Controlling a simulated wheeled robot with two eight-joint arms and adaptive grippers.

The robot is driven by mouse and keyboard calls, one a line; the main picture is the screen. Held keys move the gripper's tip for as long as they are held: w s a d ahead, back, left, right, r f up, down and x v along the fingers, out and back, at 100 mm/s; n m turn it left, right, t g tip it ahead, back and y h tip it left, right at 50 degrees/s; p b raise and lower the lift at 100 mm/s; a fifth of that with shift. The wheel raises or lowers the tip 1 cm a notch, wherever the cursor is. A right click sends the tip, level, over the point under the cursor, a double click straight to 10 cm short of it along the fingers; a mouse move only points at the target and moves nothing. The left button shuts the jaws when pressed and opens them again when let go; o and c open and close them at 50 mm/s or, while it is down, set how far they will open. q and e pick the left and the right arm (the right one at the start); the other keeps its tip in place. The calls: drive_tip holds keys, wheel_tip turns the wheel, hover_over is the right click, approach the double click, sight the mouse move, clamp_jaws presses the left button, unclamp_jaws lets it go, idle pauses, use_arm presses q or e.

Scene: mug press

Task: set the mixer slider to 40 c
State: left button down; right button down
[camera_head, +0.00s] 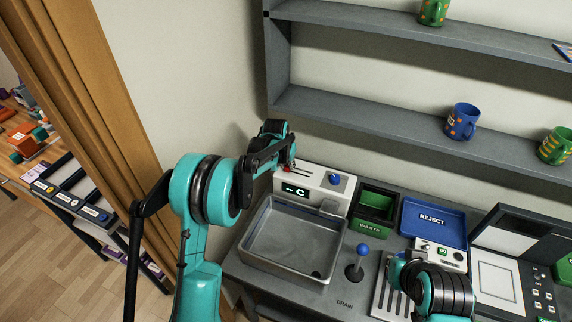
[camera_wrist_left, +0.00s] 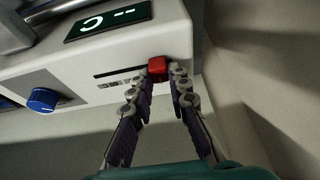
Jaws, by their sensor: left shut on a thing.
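The mixer (camera_head: 315,184) is a white box behind the sink, with a dark display (camera_head: 296,191) reading "-- C". The display also shows upside down in the left wrist view (camera_wrist_left: 108,19). The red slider knob (camera_wrist_left: 157,67) sits at the right end of a dark slot (camera_wrist_left: 120,72) in the left wrist view, which is the left end in the head view. My left gripper (camera_head: 289,163) is shut on the red knob, with one finger on each side of it in the wrist view (camera_wrist_left: 160,88). My right arm shows at the bottom right; its fingers are not visible.
A blue knob (camera_head: 335,179) stands on the mixer, right of the slot. The grey sink (camera_head: 258,268) lies in front. A green waste bin (camera_head: 370,226), blue reject tray (camera_head: 432,205) and blue-topped lever (camera_head: 362,249) are to the right. A shelf (camera_head: 400,125) with mugs hangs above.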

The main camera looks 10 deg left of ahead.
sight(298, 170)
use_arm(q)
drive_tip(key=d, duration=0.3)
drive_tip(key=shift+s+d+b, duration=0.3)
drive_tip(key=shift+s, duration=0.05)
drive_tip(key=c, duration=1.7)
unclamp_jaws()
drive_tip(key=shift+a, duration=0.1)
drive_tip(key=shift+o, duration=1.3)
drive_tip(key=v, duration=1.2)
